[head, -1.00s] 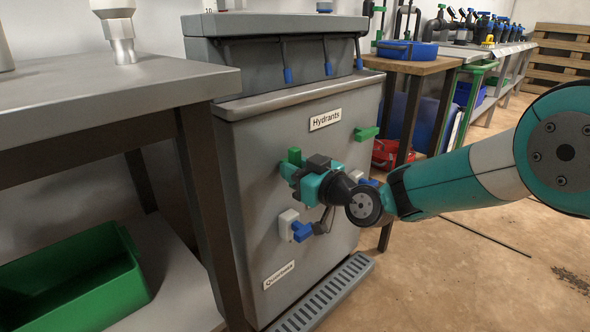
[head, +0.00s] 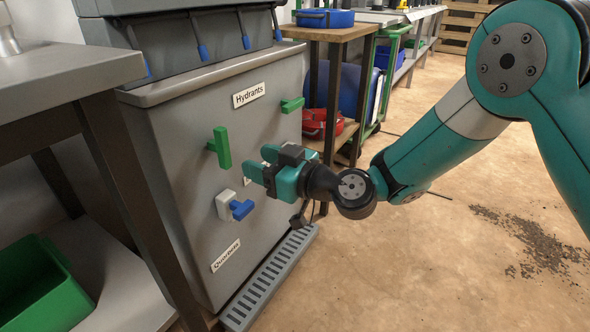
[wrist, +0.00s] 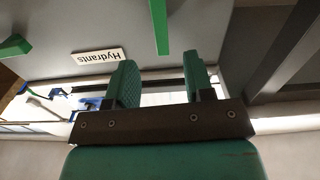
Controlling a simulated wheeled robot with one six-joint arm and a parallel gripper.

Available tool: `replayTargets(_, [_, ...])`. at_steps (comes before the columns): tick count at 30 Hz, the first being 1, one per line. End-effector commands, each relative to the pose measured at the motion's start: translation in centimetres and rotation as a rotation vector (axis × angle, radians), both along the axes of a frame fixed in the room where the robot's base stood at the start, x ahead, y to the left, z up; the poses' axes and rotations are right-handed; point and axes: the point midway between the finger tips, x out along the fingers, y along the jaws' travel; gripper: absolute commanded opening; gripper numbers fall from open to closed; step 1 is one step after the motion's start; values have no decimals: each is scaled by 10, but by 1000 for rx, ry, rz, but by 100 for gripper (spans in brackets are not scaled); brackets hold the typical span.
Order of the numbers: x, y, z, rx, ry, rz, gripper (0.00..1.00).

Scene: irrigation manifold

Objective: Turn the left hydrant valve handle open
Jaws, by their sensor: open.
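The left hydrant valve handle (head: 220,147) is a green bar on the grey cabinet front, below and left of the "Hydrants" label (head: 249,95). It stands upright in the head view. In the wrist view the same green handle (wrist: 160,27) shows beyond the fingers, lined up with the space between them. The right hydrant handle (head: 292,104), also green, lies level; it shows in the wrist view (wrist: 14,46) at the left edge. My gripper (head: 258,164) is open and empty, right of and slightly below the left handle, apart from it.
A blue handle on a white base (head: 233,206) sits below the left hydrant handle. A grey table (head: 70,80) stands at the left, with a green bin (head: 40,290) beneath. A drain grate (head: 270,280) lies at the cabinet's foot. The floor at the right is mostly open.

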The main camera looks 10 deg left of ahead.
Motion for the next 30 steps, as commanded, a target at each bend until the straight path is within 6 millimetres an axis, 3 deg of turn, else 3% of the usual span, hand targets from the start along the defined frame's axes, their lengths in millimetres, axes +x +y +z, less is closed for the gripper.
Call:
replayTargets(3, [-10,-29,-2,-1,6,-5,48])
replayTargets(10, [-25,-62,-2,-1,2,-3,48])
replayTargets(25, [-30,-70,3,-2,-1,7,48])
replayTargets(30, [-56,-72,43,-61,47,121,48])
